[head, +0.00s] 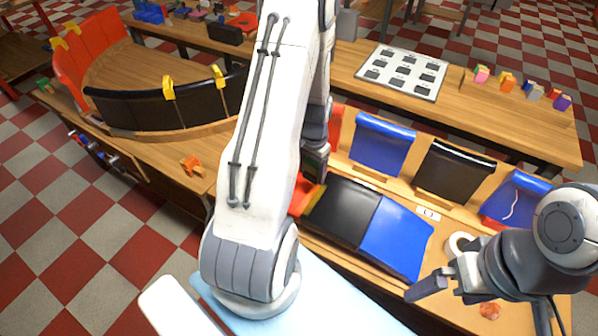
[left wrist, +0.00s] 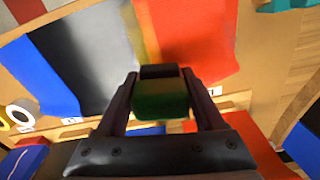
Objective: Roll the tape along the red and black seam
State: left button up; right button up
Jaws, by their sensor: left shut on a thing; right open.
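A red panel (head: 304,196), a black panel (head: 345,212) and a blue panel (head: 395,238) lie side by side on the bench. In the left wrist view the red panel (left wrist: 192,40) meets the black panel (left wrist: 88,60), and a yellowish strip (left wrist: 147,32) runs along their seam. My left gripper (left wrist: 160,88) is shut on a green and black tool (left wrist: 160,100), above the panels at the seam's near end. I cannot tell whether it touches. In the head view my arm hides most of the red panel. My right gripper (head: 430,284) is open and empty, right of the blue panel.
A white tape roll (head: 459,243) lies near my right gripper. Blue (head: 382,145) and black (head: 455,168) draped panels stand behind. A curved black-and-red assembly (head: 150,108) is at the left. A white board (head: 403,72) lies on the back table.

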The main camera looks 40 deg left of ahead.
aim_at(312, 163)
pick_arm(q)
jog(key=shift+r+p, duration=1.1)
jog(key=shift+r, duration=0.55)
